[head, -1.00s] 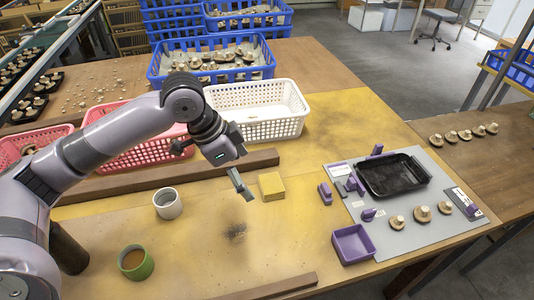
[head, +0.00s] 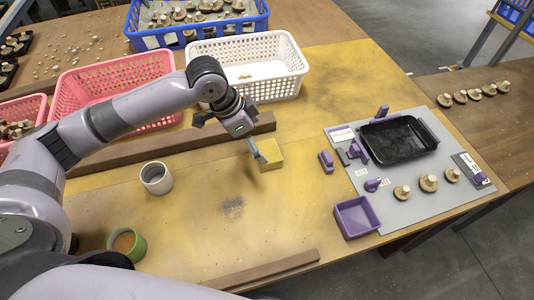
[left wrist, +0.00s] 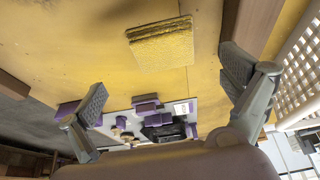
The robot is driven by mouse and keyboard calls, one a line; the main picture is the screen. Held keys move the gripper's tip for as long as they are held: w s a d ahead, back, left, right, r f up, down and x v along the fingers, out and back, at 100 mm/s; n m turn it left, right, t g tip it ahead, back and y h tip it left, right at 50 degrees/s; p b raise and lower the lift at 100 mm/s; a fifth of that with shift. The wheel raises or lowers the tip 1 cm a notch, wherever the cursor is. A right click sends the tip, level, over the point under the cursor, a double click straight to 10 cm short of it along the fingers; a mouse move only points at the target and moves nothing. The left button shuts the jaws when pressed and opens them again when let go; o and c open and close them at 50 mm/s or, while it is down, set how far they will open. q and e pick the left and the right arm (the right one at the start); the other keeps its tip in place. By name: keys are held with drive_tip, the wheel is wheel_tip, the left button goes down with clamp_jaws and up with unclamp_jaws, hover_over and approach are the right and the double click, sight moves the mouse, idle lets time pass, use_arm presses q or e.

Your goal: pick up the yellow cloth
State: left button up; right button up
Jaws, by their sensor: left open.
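The yellow cloth (head: 271,155) is a small, thick folded square lying flat on the yellow-stained wooden table, just in front of a brown wooden strip. It also shows in the left wrist view (left wrist: 161,45), at the top middle. My left gripper (head: 257,151) is at the cloth's left edge in the head view, its finger overlapping the cloth in the picture. In the left wrist view its two fingers are wide apart with nothing between them, and the cloth lies beyond the fingertips. I cannot tell the exact height gap. My right gripper is not in view.
A white basket (head: 281,88) and pink baskets (head: 86,102) stand behind the wooden strip (head: 152,147). A white cup (head: 156,178) and green cup (head: 139,246) stand left. A grey mat (head: 408,208) right holds a black tray (head: 373,151) and mushrooms. Table in front of the cloth is clear.

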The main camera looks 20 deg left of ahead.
sight(267, 152)
use_arm(q)
drive_tip(key=shift+w+x, duration=0.15)
drive_tip(key=shift+x, duration=1.45)
drive_tip(key=shift+w+x, duration=0.1)
drive_tip(key=shift+x, duration=1.45)
drive_tip(key=shift+r, duration=0.1)
drive_tip(key=c, duration=1.1)
drive_tip(key=shift+r, duration=0.1)
drive_tip(key=shift+c, duration=0.2)
wheel_tip(267, 152, up, 20)
drive_tip(key=p, duration=0.1)
